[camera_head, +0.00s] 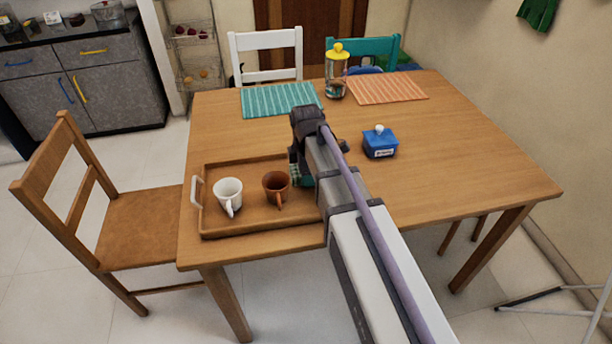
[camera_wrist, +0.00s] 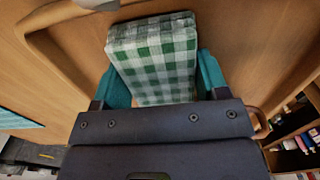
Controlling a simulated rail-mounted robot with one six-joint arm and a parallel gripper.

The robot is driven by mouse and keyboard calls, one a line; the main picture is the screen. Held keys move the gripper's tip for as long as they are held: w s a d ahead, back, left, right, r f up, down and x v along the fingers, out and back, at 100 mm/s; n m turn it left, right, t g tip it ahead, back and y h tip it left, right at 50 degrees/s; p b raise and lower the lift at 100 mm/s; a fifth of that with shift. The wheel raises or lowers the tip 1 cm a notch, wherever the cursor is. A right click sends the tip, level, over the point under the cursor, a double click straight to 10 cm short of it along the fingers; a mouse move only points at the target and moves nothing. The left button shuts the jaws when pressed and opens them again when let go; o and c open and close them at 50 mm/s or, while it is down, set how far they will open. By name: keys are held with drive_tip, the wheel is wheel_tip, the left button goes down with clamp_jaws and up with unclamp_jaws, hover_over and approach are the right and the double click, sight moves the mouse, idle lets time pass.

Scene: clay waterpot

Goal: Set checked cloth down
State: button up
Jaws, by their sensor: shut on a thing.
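The green-and-white checked cloth (camera_wrist: 155,55) is folded into a block and sits between the two teal fingers of my gripper (camera_wrist: 163,84) in the wrist view. My gripper is shut on it. In the head view my gripper (camera_head: 299,168) is at the right end of the wooden tray (camera_head: 247,223), and my arm hides most of the cloth and that end of the tray. The wrist view shows the tray's raised rim (camera_wrist: 50,60) close around the cloth. I cannot tell whether the cloth touches the tray floor.
A white cup (camera_head: 228,194) and a brown cup (camera_head: 275,187) stand in the tray, left of my gripper. A blue box (camera_head: 380,144) stands to the right. A yellow-lidded jar (camera_head: 336,80) and two striped mats are at the back. The table's right side is clear.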

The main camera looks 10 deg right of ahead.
drive_tip(key=shift+f, duration=0.2)
drive_tip(key=o, duration=0.9)
drive_tip(key=shift+r, duration=0.1)
wheel_tip(320, 180, up, 13)
drive_tip(key=p, duration=1.2)
drive_tip(key=s+m, duration=1.5)
drive_tip(key=m, duration=0.2)
drive_tip(key=shift+s+f, duration=0.3)
drive_tip(key=shift+f, duration=0.05)
wheel_tip(320, 180, up, 2)
drive_tip(key=shift+r+p, duration=0.1)
drive_tip(key=shift+p, duration=0.95)
